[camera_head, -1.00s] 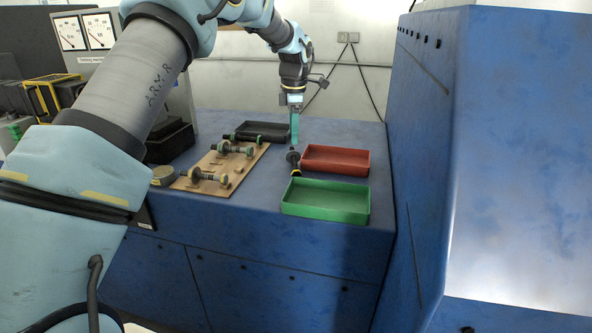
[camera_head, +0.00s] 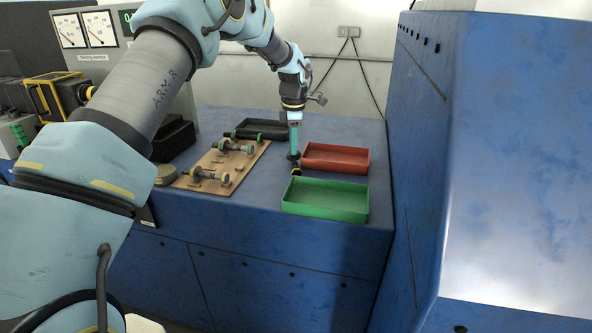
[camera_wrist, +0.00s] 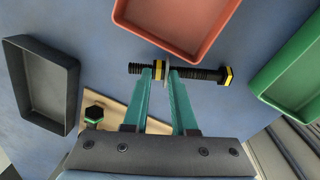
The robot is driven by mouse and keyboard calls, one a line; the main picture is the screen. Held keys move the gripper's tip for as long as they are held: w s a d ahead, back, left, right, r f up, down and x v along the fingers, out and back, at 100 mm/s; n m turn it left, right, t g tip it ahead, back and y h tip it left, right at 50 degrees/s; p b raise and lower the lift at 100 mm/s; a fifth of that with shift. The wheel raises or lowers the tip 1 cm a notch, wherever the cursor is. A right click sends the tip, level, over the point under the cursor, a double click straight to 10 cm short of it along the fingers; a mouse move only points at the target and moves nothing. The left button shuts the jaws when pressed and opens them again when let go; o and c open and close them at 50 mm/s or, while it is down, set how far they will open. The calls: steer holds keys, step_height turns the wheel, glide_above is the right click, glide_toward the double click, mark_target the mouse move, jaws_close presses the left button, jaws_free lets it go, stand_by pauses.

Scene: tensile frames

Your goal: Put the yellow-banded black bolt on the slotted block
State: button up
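The black bolt (camera_head: 296,168) with a yellow band and yellow-edged hex head lies on the blue bench top, left of the red and green trays. It also shows crosswise in the wrist view (camera_wrist: 201,73), with a grey disc around its shaft. The slotted block (camera_head: 192,182) is a tan wooden board to the left, holding several green-banded bolts. My gripper (camera_head: 295,152) points down at the bolt. In the wrist view its teal fingers (camera_wrist: 161,72) are apart, with tips at the bolt near the yellow band and disc. Whether they touch it is unclear.
A red tray (camera_head: 336,168) and a green tray (camera_head: 325,210) stand right of the bolt. A black tray (camera_head: 262,134) is at the back left. A tall blue cabinet (camera_head: 420,150) closes off the right. Bare bench separates the block from the bolt.

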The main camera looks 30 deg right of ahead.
jaws_close()
steer(key=shift+r, duration=0.1)
